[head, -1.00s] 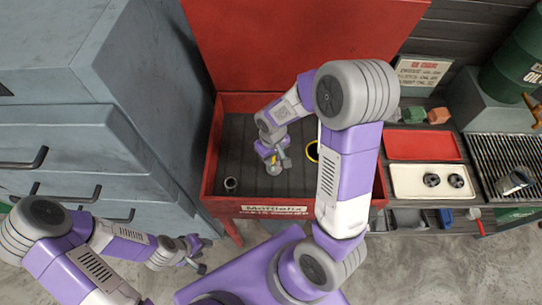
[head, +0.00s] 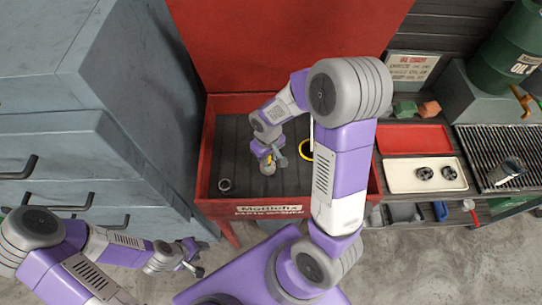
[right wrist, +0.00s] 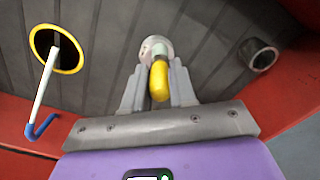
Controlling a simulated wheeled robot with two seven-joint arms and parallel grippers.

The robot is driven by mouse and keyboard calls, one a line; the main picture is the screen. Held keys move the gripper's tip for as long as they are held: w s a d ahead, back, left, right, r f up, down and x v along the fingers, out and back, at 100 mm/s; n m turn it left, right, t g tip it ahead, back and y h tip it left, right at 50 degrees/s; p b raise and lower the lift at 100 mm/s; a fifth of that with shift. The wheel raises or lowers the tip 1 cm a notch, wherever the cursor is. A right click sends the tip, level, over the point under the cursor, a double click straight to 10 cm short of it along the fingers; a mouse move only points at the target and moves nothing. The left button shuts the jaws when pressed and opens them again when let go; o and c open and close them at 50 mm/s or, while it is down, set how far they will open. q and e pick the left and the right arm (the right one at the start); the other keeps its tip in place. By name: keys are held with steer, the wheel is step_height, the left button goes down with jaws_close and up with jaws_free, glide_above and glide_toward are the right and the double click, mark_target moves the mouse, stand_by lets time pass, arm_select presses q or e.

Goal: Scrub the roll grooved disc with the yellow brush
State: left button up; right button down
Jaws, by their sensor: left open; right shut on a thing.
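My right gripper (head: 271,160) is down inside the red wash basin (head: 214,133). In the right wrist view the right gripper (right wrist: 158,84) is shut on the yellow brush (right wrist: 159,82), whose yellow end shows between the fingers. A pale round thing (right wrist: 156,46) lies just beyond the brush at the basin floor; I cannot tell whether it is the grooved disc or the brush's head, nor whether they touch. Two dark grooved discs (head: 424,173) (head: 449,172) lie in the white tray (head: 400,188) on the right bench. My left gripper (head: 192,262) is open and empty, outside the basin near the drawers.
In the basin stand a dark ring-shaped part (head: 225,185) and a yellow-rimmed hole (head: 306,150). A white tube with a blue hook (right wrist: 45,92) crosses that hole. A red tray (head: 413,138) and a grate (head: 495,147) are at right; grey drawers (head: 60,150) stand at left.

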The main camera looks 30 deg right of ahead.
steer(key=shift+w+a+r, duration=0.1)
steer(key=shift+w+a, duration=0.35)
steer(key=shift+a, duration=0.25)
steer(key=shift+s+d, duration=0.45)
steer(key=shift+d, duration=0.3)
steer(key=shift+s+d, duration=0.45)
steer(key=shift+d, duration=0.2)
steer(key=shift+w+a, duration=0.4)
steer(key=shift+a, duration=0.25)
steer(key=shift+w+a, duration=0.5)
steer(key=shift+a, duration=0.3)
step_height(320, 180, up, 7)
steer(key=p, duration=0.5)
